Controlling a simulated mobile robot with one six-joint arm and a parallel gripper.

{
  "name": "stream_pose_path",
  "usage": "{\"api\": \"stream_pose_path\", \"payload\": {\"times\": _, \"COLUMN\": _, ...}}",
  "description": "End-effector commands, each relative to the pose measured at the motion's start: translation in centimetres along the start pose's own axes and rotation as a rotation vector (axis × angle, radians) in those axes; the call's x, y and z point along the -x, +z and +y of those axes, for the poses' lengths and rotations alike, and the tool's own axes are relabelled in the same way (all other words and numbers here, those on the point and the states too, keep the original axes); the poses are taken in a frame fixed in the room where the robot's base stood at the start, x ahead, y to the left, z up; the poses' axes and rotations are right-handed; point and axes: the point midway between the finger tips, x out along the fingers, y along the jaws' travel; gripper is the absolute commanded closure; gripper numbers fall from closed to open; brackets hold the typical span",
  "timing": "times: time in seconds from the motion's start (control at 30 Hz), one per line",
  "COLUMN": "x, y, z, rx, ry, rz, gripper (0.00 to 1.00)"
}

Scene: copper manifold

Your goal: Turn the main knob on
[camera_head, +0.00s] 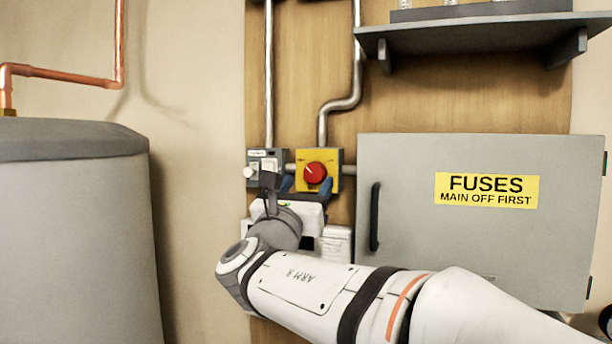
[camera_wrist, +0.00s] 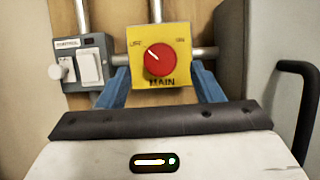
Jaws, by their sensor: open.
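The main knob (camera_head: 315,172) is a round red knob on a yellow plate (camera_head: 334,157) fixed to the wooden board. In the wrist view the red knob (camera_wrist: 160,59) has a white mark pointing to the upper left, towards lettering that seems to read OFF; ON is at the upper right and MAIN below. My gripper (camera_head: 306,184) is in front of and below the plate. In the wrist view its two blue fingers (camera_wrist: 162,88) are apart, one on each side of the plate's lower part. Nothing is between them but the view of the plate; I cannot tell whether they touch it.
A grey control box (camera_wrist: 88,62) with a white switch and a small knob is just left of the plate. A grey fuse cabinet (camera_head: 410,270) with a black handle (camera_head: 375,216) is close on the right. A shelf (camera_head: 480,33) is above; a grey tank (camera_head: 75,230) stands left.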

Motion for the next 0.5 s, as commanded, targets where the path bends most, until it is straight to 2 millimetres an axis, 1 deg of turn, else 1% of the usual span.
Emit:
{"api": "stream_pose_path", "payload": {"times": 0.03, "x": -0.9, "y": 0.1, "z": -0.1, "rx": 0.002, "ry": -0.003, "rz": 0.001, "gripper": 0.40}}
{"api": "stream_pose_path", "payload": {"times": 0.1, "x": -1.8, "y": 0.1, "z": 0.0, "rx": 0.000, "ry": -0.002, "rz": 0.002, "gripper": 0.40}}
{"api": "stream_pose_path", "payload": {"times": 0.2, "x": -2.5, "y": 0.1, "z": 0.0, "rx": -0.001, "ry": 0.000, "rz": 0.002, "gripper": 0.40}}
{"api": "stream_pose_path", "payload": {"times": 0.33, "x": -3.0, "y": 0.0, "z": 0.1, "rx": -0.001, "ry": 0.002, "rz": 0.002, "gripper": 0.40}}
{"api": "stream_pose_path", "payload": {"times": 0.5, "x": -2.9, "y": -0.1, "z": 0.1, "rx": -0.002, "ry": 0.002, "rz": 0.002, "gripper": 0.40}}
